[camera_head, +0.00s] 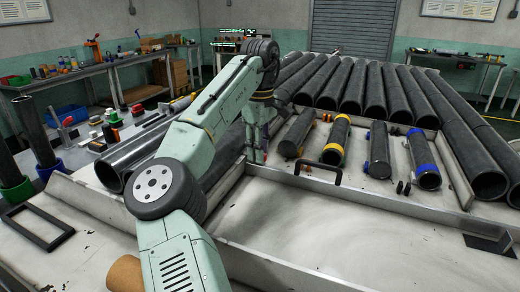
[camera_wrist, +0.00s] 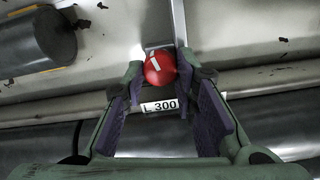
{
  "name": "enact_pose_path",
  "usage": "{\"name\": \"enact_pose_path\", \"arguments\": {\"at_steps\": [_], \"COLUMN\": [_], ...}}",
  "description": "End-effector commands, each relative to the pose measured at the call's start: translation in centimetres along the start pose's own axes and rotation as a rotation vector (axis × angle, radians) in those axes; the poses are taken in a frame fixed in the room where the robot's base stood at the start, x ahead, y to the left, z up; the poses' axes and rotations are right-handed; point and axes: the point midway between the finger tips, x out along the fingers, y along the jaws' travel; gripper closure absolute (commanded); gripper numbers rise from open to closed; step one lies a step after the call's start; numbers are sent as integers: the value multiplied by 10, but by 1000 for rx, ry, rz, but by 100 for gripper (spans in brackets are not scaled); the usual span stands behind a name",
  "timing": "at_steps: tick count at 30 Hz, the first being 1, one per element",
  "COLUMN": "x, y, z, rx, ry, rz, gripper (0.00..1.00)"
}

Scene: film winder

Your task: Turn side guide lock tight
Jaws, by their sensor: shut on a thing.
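A round red knob (camera_wrist: 160,70), which appears to be the side guide lock, shows in the wrist view with a pale stripe across its face. A small white label (camera_wrist: 161,106) reading "L 300" is just below it. My gripper (camera_wrist: 161,76) has its two purple-padded fingers on either side of the knob and is shut on it. In the head view my gripper (camera_head: 257,153) points down at the left end of the row of short rollers. The knob is mostly hidden there by the gripper and arm.
A metal rail (camera_wrist: 180,22) runs up from the knob. A dark cylinder (camera_wrist: 40,40) lies at upper left in the wrist view. In the head view, short rollers (camera_head: 337,140) lie right of my gripper, long black tubes behind. A black handle (camera_head: 318,166) stands on the front rail.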

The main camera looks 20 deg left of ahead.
Motion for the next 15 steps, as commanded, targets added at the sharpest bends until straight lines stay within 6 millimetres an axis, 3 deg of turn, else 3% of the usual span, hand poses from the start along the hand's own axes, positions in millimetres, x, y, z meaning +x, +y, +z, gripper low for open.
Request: {"name": "enact_pose_path", "arguments": {"at_steps": [6, 15], "x": [0, 0], "y": [1, 1], "z": [2, 1], "rx": [149, 162], "ry": [1, 1], "rz": [-8, -9], "gripper": [100, 100]}}
